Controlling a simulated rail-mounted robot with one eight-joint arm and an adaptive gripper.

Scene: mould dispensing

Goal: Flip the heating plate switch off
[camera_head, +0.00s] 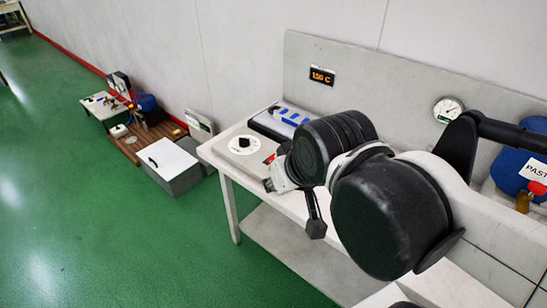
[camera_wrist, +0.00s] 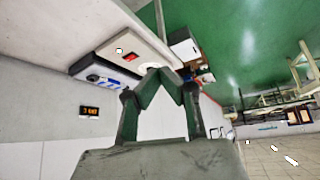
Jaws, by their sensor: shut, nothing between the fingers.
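The wrist view also shows the plate (camera_wrist: 150,44) and the red switch (camera_wrist: 130,57). I cannot tell which way the switch is tipped. My gripper (camera_wrist: 163,71) is shut and empty, its fingertips meeting in front of the plate's white dial area, to the right of the switch in that view. Whether they touch anything is unclear. My arm hides much of the table in the head view.
A display (camera_head: 322,75) reading about 150 C and a round gauge (camera_head: 447,109) are on the back panel. A blue container (camera_head: 515,168) stands at right. Green floor is open at left.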

